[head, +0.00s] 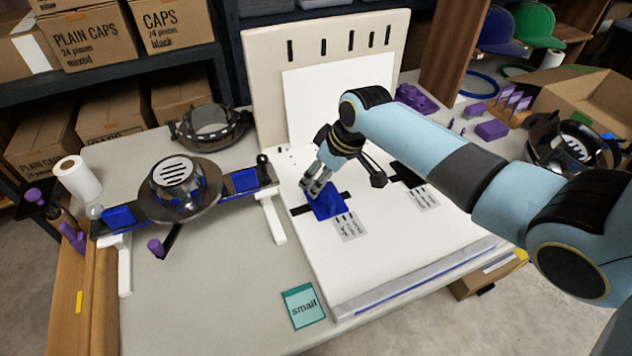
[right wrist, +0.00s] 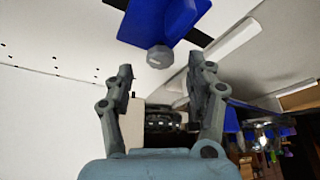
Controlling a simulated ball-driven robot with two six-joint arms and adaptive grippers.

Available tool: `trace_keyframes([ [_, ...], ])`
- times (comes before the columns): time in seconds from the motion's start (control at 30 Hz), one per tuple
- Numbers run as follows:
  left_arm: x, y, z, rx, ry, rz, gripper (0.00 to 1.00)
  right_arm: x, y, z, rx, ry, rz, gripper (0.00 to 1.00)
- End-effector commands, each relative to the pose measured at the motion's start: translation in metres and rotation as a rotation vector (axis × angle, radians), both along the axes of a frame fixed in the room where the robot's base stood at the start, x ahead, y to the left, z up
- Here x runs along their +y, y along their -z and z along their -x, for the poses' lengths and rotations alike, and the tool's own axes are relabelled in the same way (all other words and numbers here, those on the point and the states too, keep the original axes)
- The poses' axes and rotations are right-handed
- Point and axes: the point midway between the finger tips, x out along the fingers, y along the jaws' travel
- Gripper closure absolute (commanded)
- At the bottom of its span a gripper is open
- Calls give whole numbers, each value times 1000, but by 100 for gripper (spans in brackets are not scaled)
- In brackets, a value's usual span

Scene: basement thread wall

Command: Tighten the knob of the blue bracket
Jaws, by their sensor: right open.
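The blue bracket (head: 328,206) stands on a black strip on the white board, and it also shows at the top of the right wrist view (right wrist: 165,20). Its grey faceted knob (right wrist: 160,57) sticks out from the bracket towards my right gripper. My right gripper (head: 316,186) is at the bracket's upper left edge in the head view. In the right wrist view its two fingers (right wrist: 162,72) are spread apart, with the knob just beyond and between the tips. I see nothing held between them, and I cannot tell any contact. In the head view the knob is hidden. My left gripper is not in view.
A black bracket (head: 407,174) lies right of the blue one, near printed labels. A rail with a dark round fixture (head: 187,188) stands at the left. A teal card marked "small" (head: 303,306) lies at the front. Purple parts (head: 416,98) lie behind my arm.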

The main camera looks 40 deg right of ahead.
Motion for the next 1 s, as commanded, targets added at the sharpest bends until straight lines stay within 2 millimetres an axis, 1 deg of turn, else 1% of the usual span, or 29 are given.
trace_keyframes([
  [0.03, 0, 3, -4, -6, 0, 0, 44, 2, 9, -3, 2, 0, -2, 44],
  [0.1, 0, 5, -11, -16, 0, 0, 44, 3, 16, -6, 1, 0, -2, 44],
  [0.27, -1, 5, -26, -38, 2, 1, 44, 3, 24, -9, 0, 0, 0, 44],
  [0.5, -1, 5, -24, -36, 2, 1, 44, 3, 25, -10, 0, 0, 0, 44],
  [0.53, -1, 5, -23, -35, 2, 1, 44, 3, 25, -10, 0, 0, 0, 46],
  [0.73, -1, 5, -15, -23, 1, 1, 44, 3, 25, -9, 0, 0, 0, 72],
  [0.93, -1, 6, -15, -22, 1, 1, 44, 3, 25, -9, 0, 0, 0, 98],
  [1.0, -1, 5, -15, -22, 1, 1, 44, 3, 25, -9, 1, 0, 0, 99],
])
